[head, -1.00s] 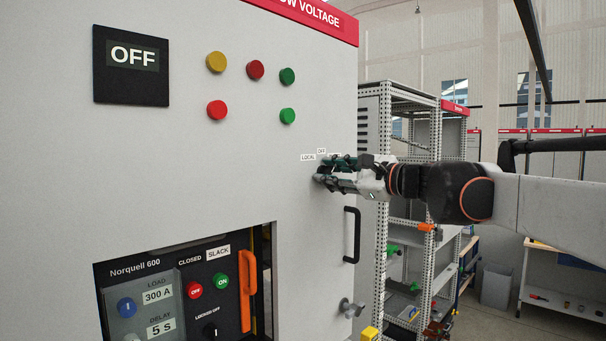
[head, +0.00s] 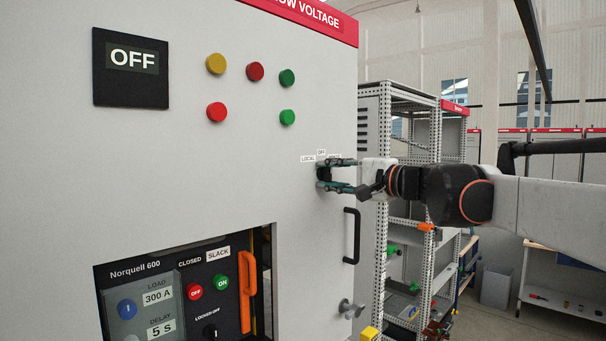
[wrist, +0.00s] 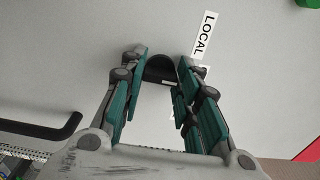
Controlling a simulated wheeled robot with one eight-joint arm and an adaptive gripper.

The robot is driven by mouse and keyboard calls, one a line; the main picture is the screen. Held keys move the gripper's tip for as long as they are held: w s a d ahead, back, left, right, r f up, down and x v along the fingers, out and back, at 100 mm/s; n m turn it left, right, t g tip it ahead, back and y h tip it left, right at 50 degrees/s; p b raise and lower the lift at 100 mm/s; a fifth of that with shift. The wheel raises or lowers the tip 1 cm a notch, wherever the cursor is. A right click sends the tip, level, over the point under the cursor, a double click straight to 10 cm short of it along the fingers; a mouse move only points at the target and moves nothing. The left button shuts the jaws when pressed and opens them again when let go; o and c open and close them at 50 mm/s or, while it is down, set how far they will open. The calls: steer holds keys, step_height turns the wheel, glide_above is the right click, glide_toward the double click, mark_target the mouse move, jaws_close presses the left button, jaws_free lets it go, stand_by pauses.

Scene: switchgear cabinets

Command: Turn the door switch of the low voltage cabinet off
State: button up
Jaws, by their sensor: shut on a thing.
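The low voltage cabinet (head: 210,185) fills the left of the head view, with a red band at its top. Its door switch (head: 323,173) is a small black knob below the LOCAL (head: 308,159) and OFF (head: 321,152) labels. My gripper (head: 334,175) comes from the right and its two fingers close on the knob, one above the other. In the wrist view, the black knob (wrist: 160,67) sits between the green-padded fingertips (wrist: 161,70), with the LOCAL label (wrist: 206,34) beside it. The knob's pointer direction is not clear.
A black door handle (head: 351,235) is below the switch, with a silver knob lower down. Push buttons, lamps and an OFF display (head: 131,67) are on the door at left. Open rack frames (head: 435,180) stand behind the gripper.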

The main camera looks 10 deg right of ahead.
stand_by(0.5)
steer(key=o, duration=1.1)
steer(key=shift+c, duration=0.2)
steer(key=shift+r, duration=0.1)
